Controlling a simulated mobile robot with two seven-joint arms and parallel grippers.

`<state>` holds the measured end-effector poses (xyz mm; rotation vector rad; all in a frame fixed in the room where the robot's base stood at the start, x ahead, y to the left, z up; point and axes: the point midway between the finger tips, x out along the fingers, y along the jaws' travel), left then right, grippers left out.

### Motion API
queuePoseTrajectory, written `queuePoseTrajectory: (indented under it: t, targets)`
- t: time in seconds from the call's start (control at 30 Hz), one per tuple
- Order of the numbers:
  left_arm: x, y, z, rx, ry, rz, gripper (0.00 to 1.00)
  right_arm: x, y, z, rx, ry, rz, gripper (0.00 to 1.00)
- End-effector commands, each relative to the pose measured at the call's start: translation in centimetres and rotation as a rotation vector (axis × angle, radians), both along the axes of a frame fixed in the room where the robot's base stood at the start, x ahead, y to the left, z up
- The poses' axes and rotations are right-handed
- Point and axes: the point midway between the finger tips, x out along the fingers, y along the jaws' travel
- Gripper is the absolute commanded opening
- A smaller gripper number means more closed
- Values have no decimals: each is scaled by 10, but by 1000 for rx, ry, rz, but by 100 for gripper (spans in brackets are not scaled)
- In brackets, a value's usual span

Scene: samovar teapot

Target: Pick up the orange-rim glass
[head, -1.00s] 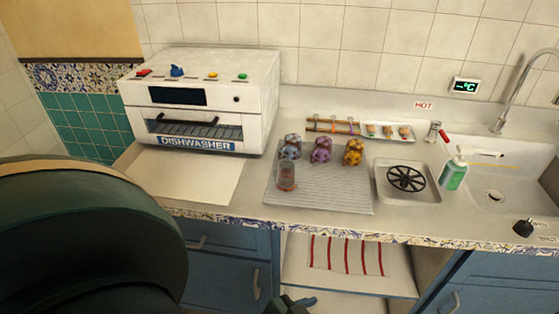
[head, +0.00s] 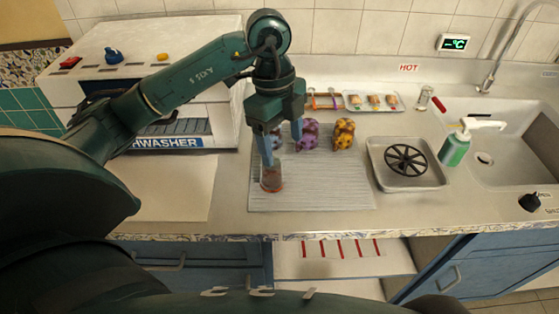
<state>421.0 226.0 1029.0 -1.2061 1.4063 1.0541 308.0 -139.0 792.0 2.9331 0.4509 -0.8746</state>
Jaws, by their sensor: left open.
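The glass (head: 271,179) stands upright near the front left of the ribbed grey mat (head: 330,196). It looks clear with a reddish-brown tint; its rim is partly hidden and too small to make out well. My left gripper (head: 281,150) comes down from above with its two blue fingers apart and nothing held between them. One fingertip is close to the glass's top, and the other is above and to its right. I cannot tell whether they touch. My right gripper is out of view.
Behind the gripper are a purple patterned pot (head: 308,134), an orange one (head: 344,134) and a partly hidden grey one. To the right are a metal tray (head: 376,181) with a black burner, a green soap bottle (head: 454,150) and the sink. The white dishwasher (head: 215,108) is at left.

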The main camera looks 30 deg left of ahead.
Motion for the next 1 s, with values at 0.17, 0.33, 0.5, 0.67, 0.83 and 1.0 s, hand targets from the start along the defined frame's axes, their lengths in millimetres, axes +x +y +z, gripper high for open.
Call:
queuePoseTrajectory:
  t: [0.17,0.33,0.5,0.67,0.83,1.0]
  targets:
    - [8,35,9,154,-25,147,71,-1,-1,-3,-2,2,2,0]
    - [7,36,-20,162,-22,156,71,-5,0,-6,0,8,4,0]
    - [8,36,-49,159,-24,154,71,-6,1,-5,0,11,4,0]
    - [8,35,-62,158,-27,153,71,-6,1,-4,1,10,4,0]
    - [9,36,-78,158,-23,152,71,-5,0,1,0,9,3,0]
    - [10,36,-104,156,-25,151,71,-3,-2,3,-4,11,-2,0]
